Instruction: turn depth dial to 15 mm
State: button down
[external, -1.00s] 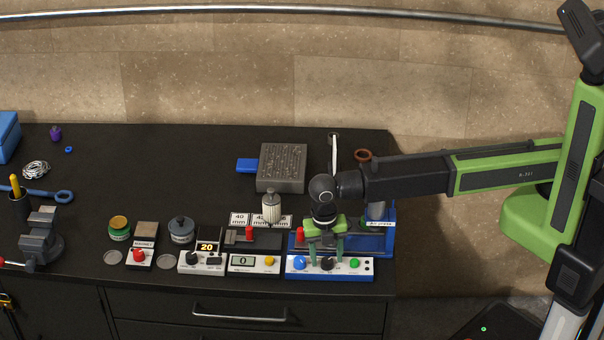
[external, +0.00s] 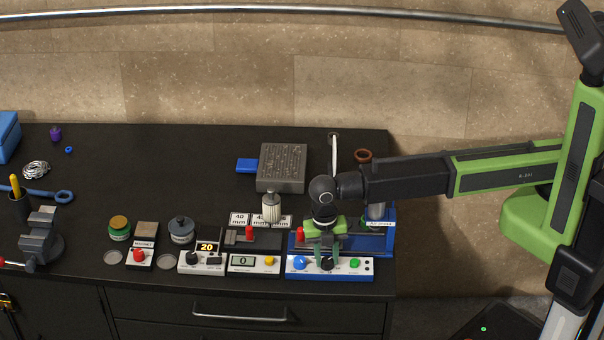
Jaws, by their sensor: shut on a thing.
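The depth dial, a black knob (external: 327,263), sits on the white-topped front panel (external: 312,270) of the blue press, between a blue knob (external: 299,262) and a green button (external: 355,263). My gripper (external: 327,258) reaches down over it, its two green fingers shut on the knob from both sides. The dial's scale and pointer are too small or hidden to read. The press body (external: 380,243) stands behind, partly covered by my wrist.
A panel with a red lever and a "0" display (external: 242,261) stands just left, beside a unit showing "20" (external: 207,247). The bench front edge is close.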

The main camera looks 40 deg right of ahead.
jog(key=m, duration=0.5)
jog(key=shift+m, duration=0.3)
jog(key=m, duration=0.6)
jog(key=shift+d, duration=0.15)
jog(key=m, duration=0.6)
jog(key=shift+s+y, duration=0.1)
jog(key=shift+y, duration=0.2)
jog(key=m, duration=0.5)
jog(key=shift+m, duration=0.4)
jog(key=c, duration=1)
grip_release()
jog(key=shift+c, duration=0.2)
